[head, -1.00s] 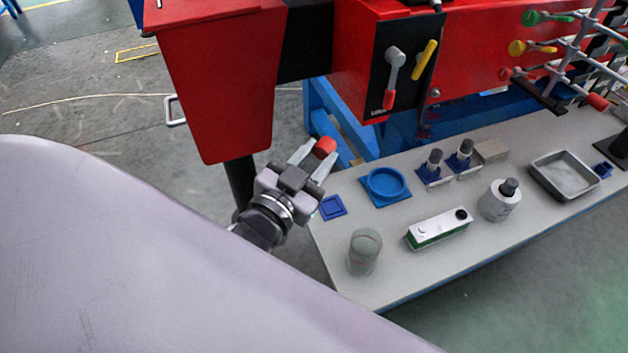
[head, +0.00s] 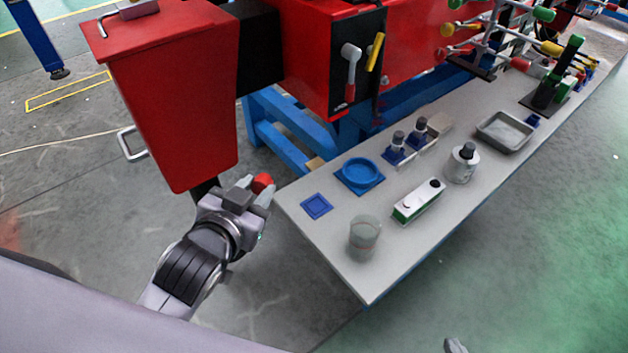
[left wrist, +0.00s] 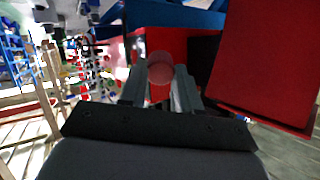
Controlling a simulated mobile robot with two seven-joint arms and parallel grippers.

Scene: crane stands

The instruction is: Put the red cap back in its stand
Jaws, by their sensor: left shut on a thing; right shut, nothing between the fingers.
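The red cap (head: 263,182) is held between the fingertips of my left gripper (head: 258,188), off the table's left end and apart from it. The left wrist view also shows the red cap (left wrist: 161,68) between the two fingers (left wrist: 160,88). A flat blue square holder (head: 317,206) lies at the table's left end. A blue round dish-like holder on a square base (head: 360,173) is just beyond it. I cannot tell which one is the cap's stand. Grey tips of my right gripper (head: 456,346) show at the bottom edge, shut and empty.
A red cabinet (head: 172,100) stands just behind my left gripper.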

